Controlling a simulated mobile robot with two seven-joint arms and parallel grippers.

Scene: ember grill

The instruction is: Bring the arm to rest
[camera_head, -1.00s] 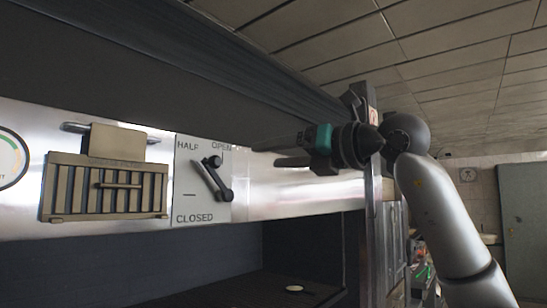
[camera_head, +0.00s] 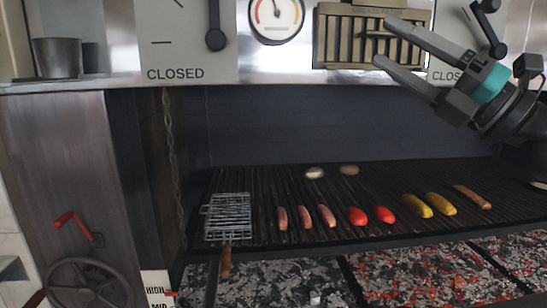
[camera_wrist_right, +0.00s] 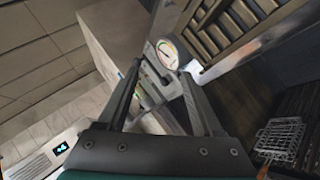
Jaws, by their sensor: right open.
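My right gripper (camera_head: 383,42) reaches in from the right in the head view. Its two fingers are apart with nothing between them. It hangs in front of the slotted metal vent (camera_head: 345,42) on the upper panel, left of the right-hand lever (camera_head: 498,48). In the right wrist view the open, empty fingers (camera_wrist_right: 161,70) point toward the upper panel with its round gauge (camera_wrist_right: 168,54). My left gripper is in neither view.
Below is a grill grate (camera_head: 270,175) with sausages, red and yellow vegetables and a wire basket (camera_head: 229,217) over glowing coals (camera_head: 430,275). A left lever (camera_head: 215,40), a metal cup (camera_head: 57,58) and a handwheel (camera_head: 88,285) stand left. Space above the grate is clear.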

